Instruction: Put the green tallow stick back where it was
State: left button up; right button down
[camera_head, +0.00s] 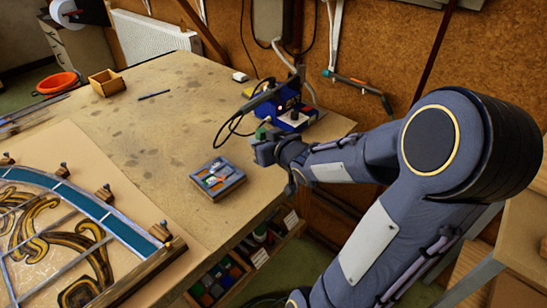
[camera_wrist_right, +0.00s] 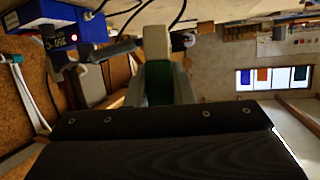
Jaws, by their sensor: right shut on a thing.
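My right gripper (camera_head: 264,147) is shut on the green tallow stick (camera_head: 261,132), above the bench near its right edge. In the right wrist view the stick (camera_wrist_right: 157,45) shows a pale upper end and a green lower part (camera_wrist_right: 159,84). It rises from behind the dark gripper body, which hides its lower end. A small grey-blue tray (camera_head: 232,187) with several small items in it lies on the bench, left of and nearer than the gripper. Its contents are too small to name surely. My left gripper is not in view.
A blue soldering station (camera_head: 292,118) with cables stands just behind the gripper. The leaded panel (camera_head: 126,232) fills the near left, with wooden blocks along its edge. A wooden box (camera_head: 106,84) and an orange bowl (camera_head: 57,83) are far left. The middle bench (camera_head: 150,125) is clear.

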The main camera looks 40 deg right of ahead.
jog(key=s+d+h, duration=0.2)
jog(key=s+d, duration=0.1)
jog(key=s, duration=0.1)
jog(key=shift+m+g, duration=0.4)
jog(key=w+d+f, duration=0.2)
jog(key=d, duration=0.1)
jog(key=w+d+f, duration=0.3)
jog(key=w+d+f+p, duration=0.1)
jog(key=w+d+f, duration=0.1)
jog(key=w+d, duration=0.1)
jog(key=shift+w+f, duration=0.15)
jog(key=shift+f, duration=0.25)
jog(key=shift+w+d+f, duration=0.25)
jog(key=shift+d+f, duration=0.05)
jog(key=shift+f, duration=0.2)
notch_tip(320, 180, down, 3)
jog(key=shift+w+p, duration=0.1)
jog(key=shift+p, duration=0.5)
jog(key=shift+f+b, duration=0.3)
jog(key=shift+b, duration=0.05)
jog(key=c, duration=1.3)
grip_release()
jog(key=shift+r, duration=0.1)
